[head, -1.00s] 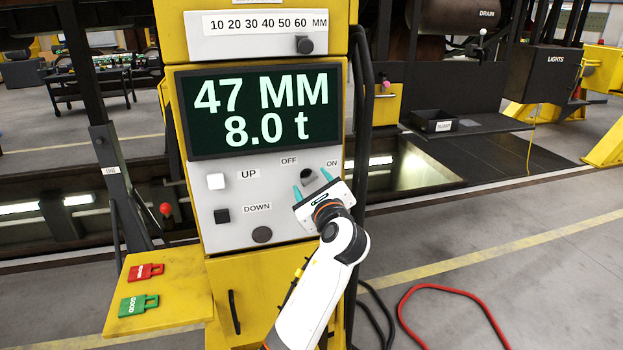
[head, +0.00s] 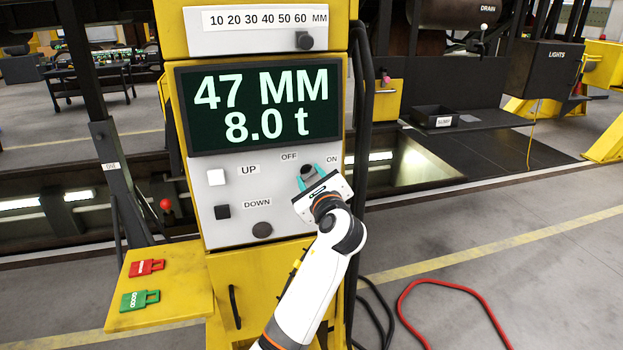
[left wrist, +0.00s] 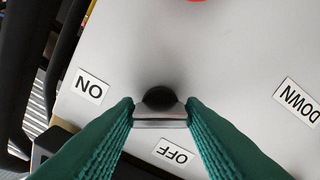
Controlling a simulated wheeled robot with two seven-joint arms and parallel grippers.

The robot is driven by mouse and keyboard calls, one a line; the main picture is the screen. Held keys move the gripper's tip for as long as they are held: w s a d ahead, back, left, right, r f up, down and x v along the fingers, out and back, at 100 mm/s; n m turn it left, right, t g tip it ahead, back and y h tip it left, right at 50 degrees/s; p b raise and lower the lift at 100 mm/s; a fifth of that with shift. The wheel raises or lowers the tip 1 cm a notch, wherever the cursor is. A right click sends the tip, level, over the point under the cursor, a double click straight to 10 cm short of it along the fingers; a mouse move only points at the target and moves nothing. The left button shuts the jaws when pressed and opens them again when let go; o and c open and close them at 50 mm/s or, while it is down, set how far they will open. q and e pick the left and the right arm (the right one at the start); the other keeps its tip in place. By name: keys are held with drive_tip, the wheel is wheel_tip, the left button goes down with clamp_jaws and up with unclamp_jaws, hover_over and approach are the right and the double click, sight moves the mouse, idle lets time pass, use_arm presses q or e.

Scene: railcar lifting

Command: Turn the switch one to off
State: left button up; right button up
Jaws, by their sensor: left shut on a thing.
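The switch one is a dark round knob (head: 308,170) on the grey panel, between the OFF label (head: 289,157) and the ON label (head: 332,160). In the left wrist view the knob (left wrist: 159,98) has a pale bar in front, with the teal fingertips at both sides of it. My left gripper (head: 314,178) is shut on the knob. In the left wrist view, the picture is turned, with the ON label (left wrist: 90,87) at left and the OFF label (left wrist: 173,153) below the knob. My right gripper is not in view.
The yellow cabinet holds a screen (head: 262,108) reading 47 MM and 8.0 t. A white UP button (head: 216,177) and black DOWN button (head: 222,211) sit left of the knob. A yellow shelf (head: 180,313) carries red and green tags. A red hose (head: 450,286) lies on the floor at right.

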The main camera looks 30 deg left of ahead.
use_arm(q)
drive_tip(key=shift+n, duration=1.2)
drive_tip(key=n, duration=0.2)
drive_tip(key=shift+f+n, duration=0.1)
drive_tip(key=shift+n, duration=0.3)
drive_tip(key=n+b, duration=0.1)
drive_tip(key=n, duration=0.1)
drive_tip(key=shift+n, duration=0.3)
drive_tip(key=shift+n+b, duration=0.8)
drive_tip(key=shift+n, duration=1.1)
drive_tip(key=o, duration=1)
